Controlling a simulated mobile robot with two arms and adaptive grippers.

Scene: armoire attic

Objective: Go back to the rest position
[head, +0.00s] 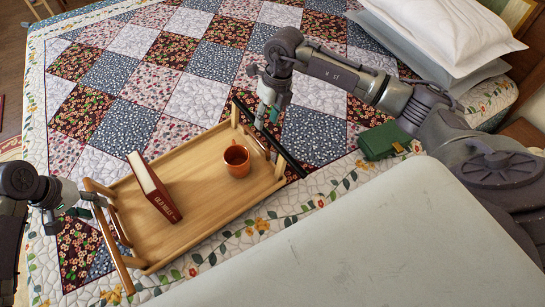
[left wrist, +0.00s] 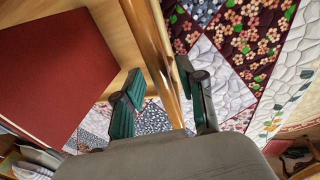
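A wooden tray (head: 205,205) with raised end handles lies on the quilted bed. It holds a red book (head: 154,188) and an orange mug (head: 237,160). My left gripper (head: 92,204) is at the tray's left end. In the left wrist view, its fingers (left wrist: 165,95) are apart on either side of the wooden handle bar (left wrist: 150,35), with gaps showing; the red book (left wrist: 50,75) is close by. My right gripper (head: 266,118) points down at the tray's right end, beside a long dark bar (head: 288,158). Its fingertips are partly hidden, so its grip is unclear.
The patchwork quilt (head: 195,98) is mostly clear behind the tray. A green box-like object (head: 384,141) lies on the bed to the right. White pillows (head: 445,35) are at the far right. A pale flat surface (head: 380,245) fills the front right.

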